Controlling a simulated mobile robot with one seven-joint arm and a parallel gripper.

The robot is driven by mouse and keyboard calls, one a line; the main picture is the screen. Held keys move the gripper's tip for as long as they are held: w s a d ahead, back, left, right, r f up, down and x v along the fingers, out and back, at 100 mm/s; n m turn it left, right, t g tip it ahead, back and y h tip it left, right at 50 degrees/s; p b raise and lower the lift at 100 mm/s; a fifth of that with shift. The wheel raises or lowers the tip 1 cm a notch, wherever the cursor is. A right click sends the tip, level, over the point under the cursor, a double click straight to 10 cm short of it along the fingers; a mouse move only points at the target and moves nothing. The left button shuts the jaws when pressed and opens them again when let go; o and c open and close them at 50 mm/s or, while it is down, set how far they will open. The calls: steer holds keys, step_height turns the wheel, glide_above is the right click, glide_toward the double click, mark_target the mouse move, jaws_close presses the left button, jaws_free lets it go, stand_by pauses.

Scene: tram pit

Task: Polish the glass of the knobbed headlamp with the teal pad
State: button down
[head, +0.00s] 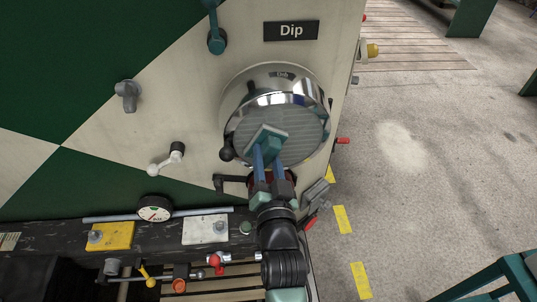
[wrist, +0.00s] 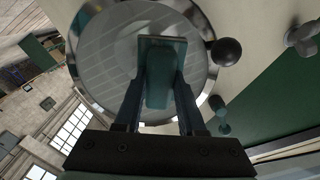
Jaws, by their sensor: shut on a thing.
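The knobbed headlamp (head: 301,116) is a round chrome-rimmed lamp on the cream and green panel, below the "Dip" plate. A dark ball knob (head: 227,154) sits at its left side; the knob also shows in the wrist view (wrist: 226,51). Its ribbed glass also fills much of the wrist view (wrist: 110,58). My gripper (head: 267,150) is shut on the teal pad (head: 268,137), holding it by its block-like handle. The pad is in front of the lower left part of the glass. In the wrist view the pad (wrist: 160,45) overlaps the glass; I cannot tell whether it touches.
A teal lever (head: 216,40) sits above left of the lamp. A grey knob (head: 127,92), a white-tipped crank (head: 168,160) and a gauge (head: 154,208) are to the left. A dark ledge (head: 60,240) with plates and valves runs below. Open concrete floor (head: 420,170) lies right.

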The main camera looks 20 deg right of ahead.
mark_target(275, 150)
steer(key=shift+w+r, duration=0.1)
steer(key=shift+r, duration=0.05)
steer(key=shift+r+p, duration=1.25)
steer(key=shift+d+f+b, duration=0.2)
steer(key=shift+d+b, duration=0.25)
steer(key=shift+b, duration=0.4)
steer(key=shift+s+d+r+b, duration=0.15)
steer(key=shift+s+d+b, duration=0.15)
steer(key=shift+b, duration=0.1)
